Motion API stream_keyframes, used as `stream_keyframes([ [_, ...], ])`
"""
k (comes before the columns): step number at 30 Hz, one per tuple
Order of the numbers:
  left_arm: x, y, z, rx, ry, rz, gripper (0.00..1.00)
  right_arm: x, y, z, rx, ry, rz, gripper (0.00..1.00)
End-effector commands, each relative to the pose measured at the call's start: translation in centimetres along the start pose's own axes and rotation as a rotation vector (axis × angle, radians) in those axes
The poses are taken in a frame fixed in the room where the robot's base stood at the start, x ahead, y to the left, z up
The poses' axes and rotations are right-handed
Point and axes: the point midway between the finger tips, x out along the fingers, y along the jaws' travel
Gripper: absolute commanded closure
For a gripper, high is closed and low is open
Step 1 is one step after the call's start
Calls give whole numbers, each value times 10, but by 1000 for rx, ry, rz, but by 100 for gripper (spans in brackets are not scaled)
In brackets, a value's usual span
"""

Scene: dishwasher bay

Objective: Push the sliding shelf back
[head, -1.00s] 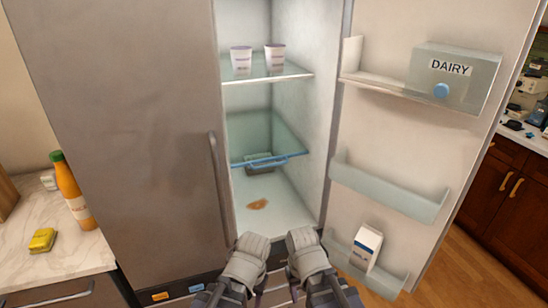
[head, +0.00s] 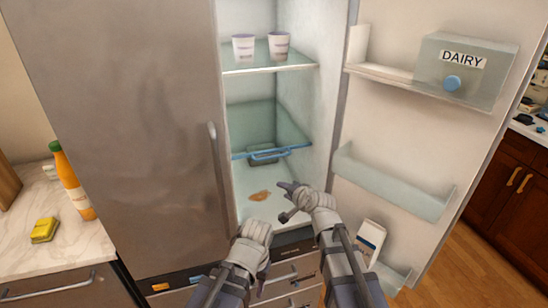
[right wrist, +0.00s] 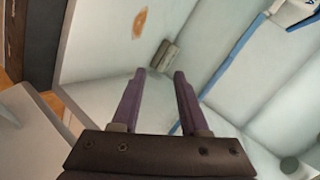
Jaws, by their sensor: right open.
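The sliding shelf (head: 235,155) is a glass shelf with a blue front edge and handle, in the lower middle of the open fridge. Its blue edge also shows as a slanting strip in the right wrist view (right wrist: 236,54). My right gripper (head: 285,201) is open and empty, inside the fridge opening, below and in front of the shelf, apart from it. Its two fingers (right wrist: 160,76) show apart in the right wrist view, with nothing between them. My left gripper (head: 256,236) is low in front of the fridge; its fingers are not clear.
A brown stain (head: 259,196) marks the fridge floor. Two cups (head: 243,47) stand on the upper shelf (head: 270,68). The open door at right holds a dairy box (head: 465,72) and a milk carton (head: 369,243). A counter (head: 30,215) with a bottle and yellow sponge is at left.

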Motion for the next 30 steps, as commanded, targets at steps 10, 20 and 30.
stream_keyframes([
  [10, 0, 0, 0, 0, 0, 0, 50, 10, -73, -37, 389, 152, -297, 56],
  [20, 2, 0, 0, 0, 0, 0, 50, 19, -76, -40, 397, 156, -304, 56],
  [30, 13, 1, -1, 0, 0, 0, 50, 65, -89, -49, 395, 155, -303, 56],
])
